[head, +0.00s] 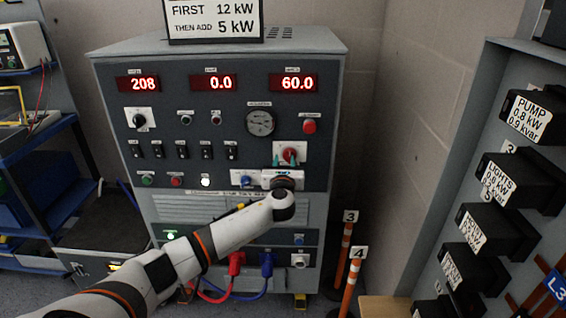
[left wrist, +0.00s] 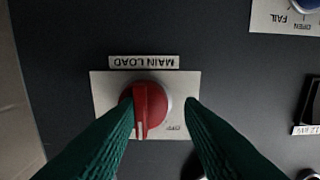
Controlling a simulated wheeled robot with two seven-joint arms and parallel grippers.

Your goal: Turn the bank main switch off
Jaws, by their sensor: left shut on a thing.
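The main switch is a red rotary knob (left wrist: 149,104) on a pale plate, under a label reading MAIN LOAD that appears upside down in the left wrist view. A white pointer line shows on its handle, and the word OFF is printed to its lower right in that view. In the head view the red knob (head: 290,152) is on the right side of the grey cabinet front. My right gripper is not in view.
The grey cabinet (head: 345,80) has red displays reading 208, 0.0 and 60.0. A red button (head: 309,126), a dial gauge (head: 260,123) and several black switches are near the knob. Black labelled modules (head: 517,182) stand at right.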

